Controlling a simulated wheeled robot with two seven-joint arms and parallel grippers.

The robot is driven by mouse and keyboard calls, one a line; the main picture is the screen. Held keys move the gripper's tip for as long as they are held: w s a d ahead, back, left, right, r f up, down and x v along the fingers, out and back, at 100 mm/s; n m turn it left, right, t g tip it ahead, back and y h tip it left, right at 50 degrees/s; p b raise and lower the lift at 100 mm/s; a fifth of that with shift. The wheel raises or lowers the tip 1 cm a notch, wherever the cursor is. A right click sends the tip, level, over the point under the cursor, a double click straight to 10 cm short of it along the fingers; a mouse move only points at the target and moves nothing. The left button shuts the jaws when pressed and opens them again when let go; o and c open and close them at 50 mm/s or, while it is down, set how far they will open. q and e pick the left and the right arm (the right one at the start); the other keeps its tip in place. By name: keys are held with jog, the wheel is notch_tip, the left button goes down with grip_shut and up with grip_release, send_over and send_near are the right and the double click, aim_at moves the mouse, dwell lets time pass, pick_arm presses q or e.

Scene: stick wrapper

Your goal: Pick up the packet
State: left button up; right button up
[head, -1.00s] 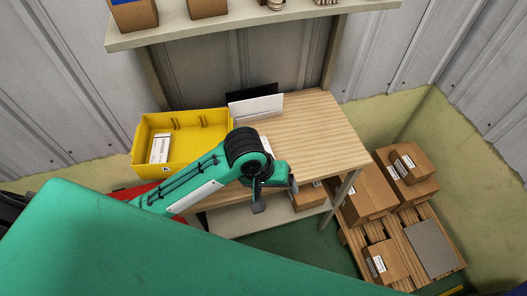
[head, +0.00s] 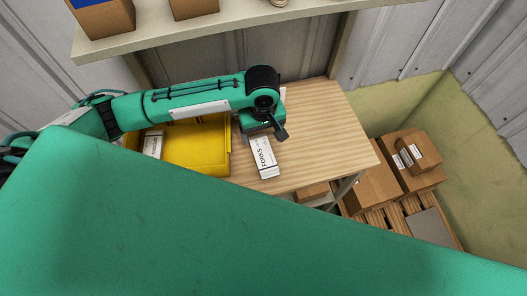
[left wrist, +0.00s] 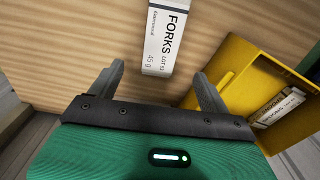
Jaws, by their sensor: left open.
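The packet (head: 264,157) is a white box marked FORKS, lying on the wooden table beside the yellow bin. It also shows in the left wrist view (left wrist: 162,38), where its top end runs out of the picture. My left gripper (head: 268,132) is over the table at the packet's far end in the head view. In the left wrist view my left gripper (left wrist: 160,85) is open, and the packet's near end lies ahead of the gap between its fingers, with nothing held. My right gripper is not in view.
A yellow bin (head: 206,152) stands left of the packet and holds another white packet (head: 153,145). A shelf (head: 225,22) with boxes hangs above the table (head: 325,130). Cardboard boxes (head: 372,190) on a pallet stand to the right. The table's right part is clear.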

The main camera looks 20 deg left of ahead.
aim_at(262, 149)
pick_arm(q)
jog(key=f, duration=0.3)
jog(key=shift+w+a, duration=0.1)
jog(key=shift+w, duration=0.2)
jog(key=shift+s+f+p, duration=0.2)
jog(key=shift+f+p, duration=0.4)
jog(key=shift+f, duration=0.2)
notch_tip(262, 149, down, 4)
jog(key=shift+f+p, duration=0.1)
jog(key=shift+p, duration=0.45)
jog(key=shift+s, duration=0.1)
jog(key=c, duration=1.1)
jog(key=shift+c, duration=0.2)
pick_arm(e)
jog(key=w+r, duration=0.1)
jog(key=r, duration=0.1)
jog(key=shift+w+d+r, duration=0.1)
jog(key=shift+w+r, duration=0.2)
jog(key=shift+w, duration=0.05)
